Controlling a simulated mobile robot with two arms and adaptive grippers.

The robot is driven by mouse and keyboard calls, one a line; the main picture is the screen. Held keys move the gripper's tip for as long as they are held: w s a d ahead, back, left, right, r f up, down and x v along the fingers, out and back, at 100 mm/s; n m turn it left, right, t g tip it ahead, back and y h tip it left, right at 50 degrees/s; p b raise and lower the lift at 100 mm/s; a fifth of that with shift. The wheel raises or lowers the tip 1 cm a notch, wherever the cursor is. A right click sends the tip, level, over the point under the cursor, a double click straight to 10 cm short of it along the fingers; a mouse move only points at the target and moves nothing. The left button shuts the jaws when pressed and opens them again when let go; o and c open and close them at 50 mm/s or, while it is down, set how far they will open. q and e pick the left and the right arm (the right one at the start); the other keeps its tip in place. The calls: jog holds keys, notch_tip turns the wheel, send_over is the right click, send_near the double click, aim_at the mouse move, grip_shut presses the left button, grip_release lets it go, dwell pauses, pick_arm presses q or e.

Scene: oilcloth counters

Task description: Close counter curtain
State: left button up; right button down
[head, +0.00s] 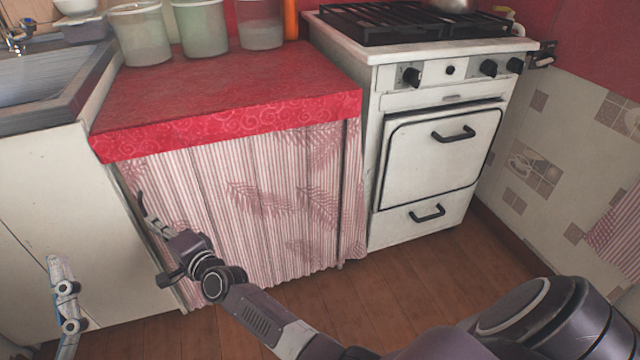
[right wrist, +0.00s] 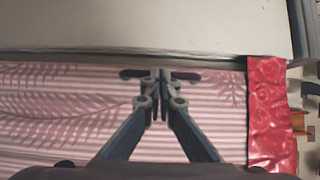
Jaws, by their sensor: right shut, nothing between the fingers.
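The curtain (head: 270,210), pink and white striped with a leaf print, hangs below the red counter top (head: 230,85). It spans nearly the whole front, reaching close to the sink cabinet at left and the stove at right. My right gripper (head: 143,203) is at the curtain's left edge, near the sink cabinet. In the right wrist view, the right gripper (right wrist: 160,80) is shut with its tips over the curtain's edge beside a pale panel; whether they touch cloth I cannot tell. My left gripper (head: 66,290) shows at the lower left, in front of the sink cabinet; its opening is unclear.
A white stove (head: 440,155) with black handles stands right of the counter. The pale sink cabinet (head: 70,220) stands at left. Several translucent tubs (head: 140,35) stand at the counter's back. The wooden floor (head: 400,290) in front looks clear apart from my arm.

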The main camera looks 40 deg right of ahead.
jog(key=shift+w+a, duration=0.35)
jog(key=shift+a, duration=0.1)
jog(key=shift+d, duration=0.1)
dwell(0.4)
